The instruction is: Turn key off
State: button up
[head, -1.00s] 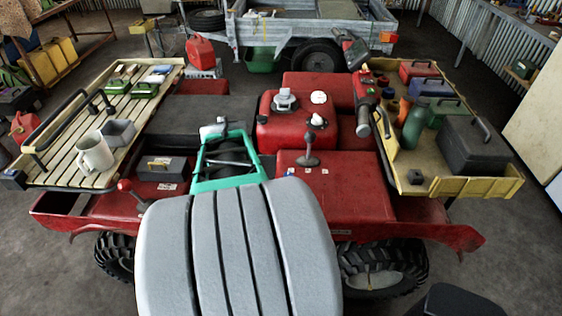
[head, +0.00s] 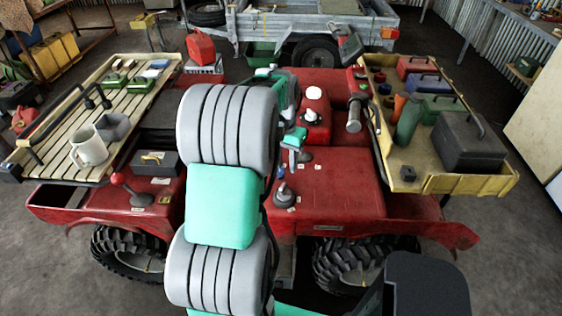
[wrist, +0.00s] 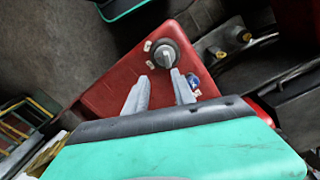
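The key switch (head: 285,196) is a dark round dial with a raised grey key, on the red front panel of the quad. The grey key points toward my fingers there. My gripper (wrist: 158,78) is open, its two grey fingers parted and empty between them. The fingertips are close to the dial; the right one overlaps its lower edge in the picture. I cannot tell if they touch. In the head view my gripper (head: 293,165) appears just above the switch.
A red-knobbed lever (head: 118,180) stands on the left of the quad. A slatted rack (head: 60,140) with a mug (head: 88,146) lies left. A yellow tray (head: 480,184) with a bottle and boxes lies right. A white-capped red tank (head: 312,122) is behind my gripper.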

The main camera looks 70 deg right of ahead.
notch_tip(320, 180, down, 11)
jog(key=b, duration=0.6)
jog(key=shift+w+r+b, duration=0.1)
jog(key=shift+r+b, duration=0.05)
jog(key=shift+b, duration=0.2)
jog(key=shift+c, duration=0.3)
grip_shut()
dwell(0.6)
